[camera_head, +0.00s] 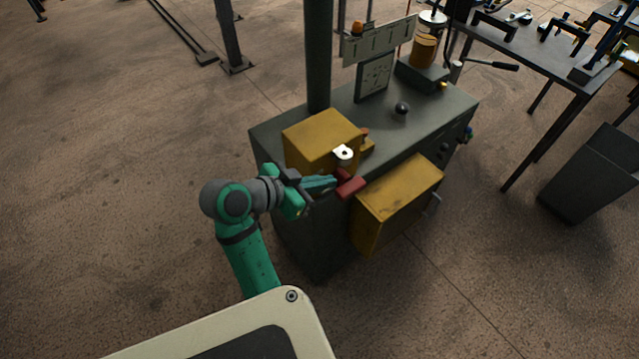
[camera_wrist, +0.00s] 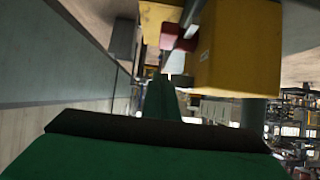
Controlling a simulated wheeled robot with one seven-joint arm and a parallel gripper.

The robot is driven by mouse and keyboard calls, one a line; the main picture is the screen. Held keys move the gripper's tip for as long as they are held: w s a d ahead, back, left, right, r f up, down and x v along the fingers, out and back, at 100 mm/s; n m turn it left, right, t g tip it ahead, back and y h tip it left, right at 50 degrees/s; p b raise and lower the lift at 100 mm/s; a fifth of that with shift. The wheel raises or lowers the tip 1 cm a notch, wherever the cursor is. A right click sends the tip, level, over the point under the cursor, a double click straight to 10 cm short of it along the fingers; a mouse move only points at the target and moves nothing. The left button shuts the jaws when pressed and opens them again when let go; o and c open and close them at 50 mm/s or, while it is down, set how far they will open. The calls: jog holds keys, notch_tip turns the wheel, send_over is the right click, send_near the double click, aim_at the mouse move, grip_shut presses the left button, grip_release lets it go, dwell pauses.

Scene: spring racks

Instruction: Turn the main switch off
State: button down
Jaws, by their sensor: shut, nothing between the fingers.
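The main switch looks like the yellow box (camera_head: 322,137) on the near left of the grey cabinet's top, with a red handle (camera_head: 351,187) at its front. A pale tab with a hole (camera_head: 343,152) shows at the box's corner. My gripper (camera_head: 332,182) is shut and empty, its green fingers pointing right, their tips close beside the red handle. I cannot tell whether they touch it. In the wrist view, the red handle (camera_wrist: 178,33) is beyond my fingertips (camera_wrist: 162,84), and a yellow box (camera_wrist: 238,48) fills the upper right.
A second yellow box (camera_head: 398,205) juts from the grey cabinet (camera_head: 300,225) below the handle. A dark post (camera_head: 318,55) rises behind the switch box. A black knob (camera_head: 401,108) and a gauge plate (camera_head: 375,77) stand farther back.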

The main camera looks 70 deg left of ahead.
send_over(338, 191)
jog(key=d, duration=0.2)
notch_tip(338, 191, down, 3)
jog(key=shift+s+d+f, duration=0.1)
jog(key=shift+s+f, duration=0.15)
jog(key=shift+f, duration=0.4)
jog(key=shift+s+a+f, duration=0.1)
jog(key=shift+s+f, duration=0.1)
jog(key=shift+f, duration=0.5)
jog(key=shift+s+d+f, duration=0.1)
jog(key=shift+s+f, duration=0.15)
jog(key=shift+f, duration=0.4)
